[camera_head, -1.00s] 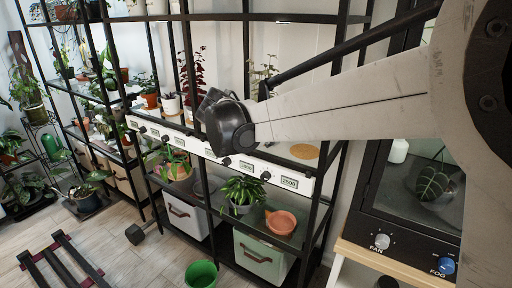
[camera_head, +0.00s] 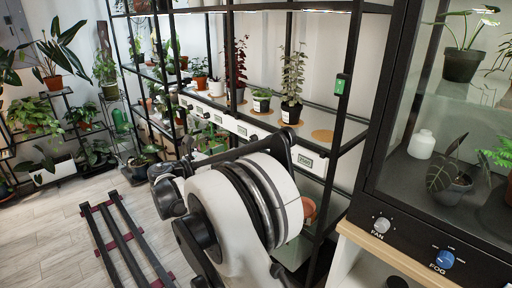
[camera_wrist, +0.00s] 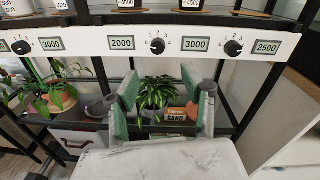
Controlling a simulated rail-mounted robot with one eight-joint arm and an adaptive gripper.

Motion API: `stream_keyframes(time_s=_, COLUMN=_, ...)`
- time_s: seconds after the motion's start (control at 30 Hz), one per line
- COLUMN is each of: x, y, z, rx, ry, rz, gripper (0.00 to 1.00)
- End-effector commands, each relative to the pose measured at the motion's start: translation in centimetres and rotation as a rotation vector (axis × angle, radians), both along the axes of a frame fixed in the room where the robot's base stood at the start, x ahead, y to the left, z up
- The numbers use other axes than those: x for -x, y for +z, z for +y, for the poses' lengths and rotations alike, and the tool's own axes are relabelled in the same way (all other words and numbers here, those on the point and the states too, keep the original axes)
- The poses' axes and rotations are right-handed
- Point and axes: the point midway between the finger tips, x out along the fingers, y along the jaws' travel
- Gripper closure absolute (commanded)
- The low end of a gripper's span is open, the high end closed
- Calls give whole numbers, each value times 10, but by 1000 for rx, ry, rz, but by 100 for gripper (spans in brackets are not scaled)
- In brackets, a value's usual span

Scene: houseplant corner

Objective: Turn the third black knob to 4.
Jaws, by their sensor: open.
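Three black knobs show on the white shelf-edge strip in the wrist view: a left knob (camera_wrist: 21,47), a middle knob (camera_wrist: 157,45) between the 2000 and 3000 labels, and a right knob (camera_wrist: 233,48) beside the 2500 label. Each has a small number scale; the middle one's 4 is at its right. The pointers are too small to read surely. I cannot tell which knob counts as third. My gripper (camera_wrist: 160,78) is open and empty, its green-padded fingers spread below the strip, apart from the knobs. In the head view my arm hides part of the strip.
A leafy potted plant (camera_wrist: 155,93) and an orange pot (camera_wrist: 176,115) stand on the lower shelf behind my fingers. Black rack posts flank the strip. A glass cabinet with a FAN knob (camera_head: 381,225) and blue FOG knob (camera_head: 446,259) stands at right.

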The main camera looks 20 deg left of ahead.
Motion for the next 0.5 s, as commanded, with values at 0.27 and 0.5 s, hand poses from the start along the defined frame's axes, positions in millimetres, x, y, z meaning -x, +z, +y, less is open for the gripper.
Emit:
stream_keyframes(time_s=0.27, x=-5, y=-7, z=6, rx=34, ry=5, rz=-7, gripper=57)
stream_keyframes(time_s=0.5, x=-42, y=-9, z=-12, rx=33, ry=5, rz=-7, gripper=57)
